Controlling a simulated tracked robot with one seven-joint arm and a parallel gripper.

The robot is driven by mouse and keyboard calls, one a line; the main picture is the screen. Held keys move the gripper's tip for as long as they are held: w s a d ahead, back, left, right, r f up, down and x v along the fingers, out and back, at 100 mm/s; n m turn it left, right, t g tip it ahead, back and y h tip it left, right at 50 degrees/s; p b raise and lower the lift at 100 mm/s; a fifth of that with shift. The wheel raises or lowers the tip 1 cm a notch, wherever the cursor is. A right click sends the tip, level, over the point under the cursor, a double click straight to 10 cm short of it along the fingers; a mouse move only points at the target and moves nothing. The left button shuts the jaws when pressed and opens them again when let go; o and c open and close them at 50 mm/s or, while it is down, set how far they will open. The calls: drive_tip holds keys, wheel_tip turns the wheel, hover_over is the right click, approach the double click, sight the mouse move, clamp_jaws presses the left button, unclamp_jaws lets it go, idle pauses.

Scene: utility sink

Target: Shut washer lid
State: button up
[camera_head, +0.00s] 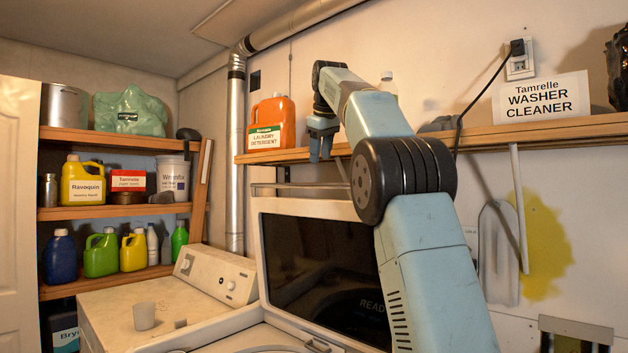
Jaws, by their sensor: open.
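The washer lid (318,272) stands raised, with a pale frame around a dark glossy panel. The washer (225,333) shows at the bottom, with part of its round opening cut off by the lower edge. My gripper (321,156) points down with its fingers apart and nothing between them. It appears above the lid's top edge in the picture, near the wall shelf, and I see no contact with the lid. How far it is in front of or behind the lid is hard to tell. My arm hides the lid's right part.
A wall shelf (560,133) holds an orange detergent jug (272,112) and a washer cleaner box (541,101). A second machine (115,305) at left carries a small cup (144,316). Shelves of bottles (105,212) stand at far left. A black cord (485,90) hangs from an outlet.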

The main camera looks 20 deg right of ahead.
sight(317, 184)
drive_tip(key=x, duration=0.8)
drive_tip(key=shift+w+f, duration=0.1)
drive_tip(key=shift+f, duration=0.15)
drive_tip(key=shift+c, duration=0.3)
clamp_jaws()
